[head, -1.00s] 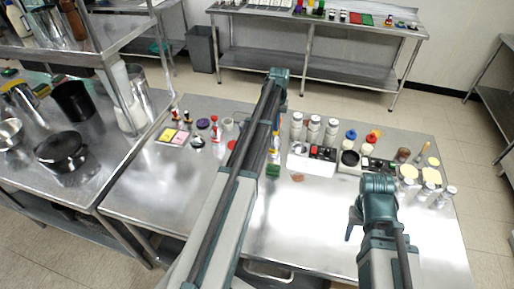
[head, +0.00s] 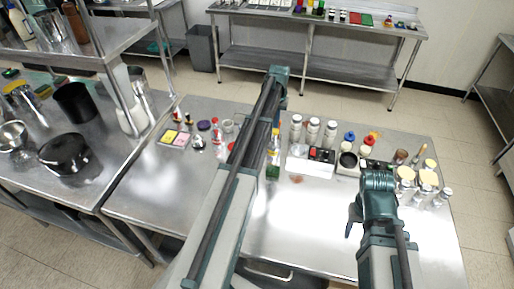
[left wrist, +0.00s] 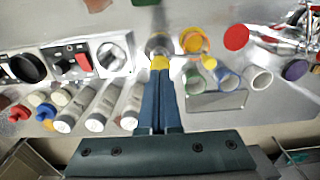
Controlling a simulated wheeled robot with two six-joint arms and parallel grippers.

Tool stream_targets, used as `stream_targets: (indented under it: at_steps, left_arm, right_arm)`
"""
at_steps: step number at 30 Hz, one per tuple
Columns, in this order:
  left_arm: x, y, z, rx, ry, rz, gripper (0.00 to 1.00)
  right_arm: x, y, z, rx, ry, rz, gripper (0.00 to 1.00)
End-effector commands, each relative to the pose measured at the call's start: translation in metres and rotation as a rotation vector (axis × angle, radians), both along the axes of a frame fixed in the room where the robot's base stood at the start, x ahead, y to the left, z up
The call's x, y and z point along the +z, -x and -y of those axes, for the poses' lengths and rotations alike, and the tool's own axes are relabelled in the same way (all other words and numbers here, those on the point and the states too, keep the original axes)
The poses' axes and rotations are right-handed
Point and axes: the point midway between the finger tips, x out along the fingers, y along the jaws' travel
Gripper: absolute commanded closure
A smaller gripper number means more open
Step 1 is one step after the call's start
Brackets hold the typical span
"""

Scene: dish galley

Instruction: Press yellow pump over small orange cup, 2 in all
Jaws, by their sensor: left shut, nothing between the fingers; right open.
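In the left wrist view my left gripper (left wrist: 160,72) is shut and empty. Its fingertips are at a yellow pump top (left wrist: 159,62), seeming to touch it; whether the pump is pressed down I cannot tell. A yellow-orange ring-shaped rim (left wrist: 194,40), possibly the small orange cup, shows just right of the tips; its contents are unclear. In the head view a yellow-topped item (head: 276,134) stands beside my left forearm, which hides the left fingers. My right gripper (head: 354,216) is open above the front right of the table, away from the pump.
White-capped bottles (left wrist: 96,121) stand close on the left. In the head view the table's front middle (head: 310,225) is clear.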

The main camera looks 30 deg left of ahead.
Motion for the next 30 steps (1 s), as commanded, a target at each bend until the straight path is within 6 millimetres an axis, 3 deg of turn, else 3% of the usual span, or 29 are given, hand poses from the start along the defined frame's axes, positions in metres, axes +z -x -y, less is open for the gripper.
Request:
stream_targets:
  at_steps: [14,30]
  left_arm:
    - [-0.001,0.000,0.000,0.000,0.000,0.000,1.00]
    - [-0.019,0.000,0.000,0.000,0.000,0.000,1.00]
  right_arm:
    - [-0.001,0.000,0.000,-0.006,-0.001,0.000,0.50]
    - [-0.019,0.000,0.000,-0.001,0.000,0.000,0.50]
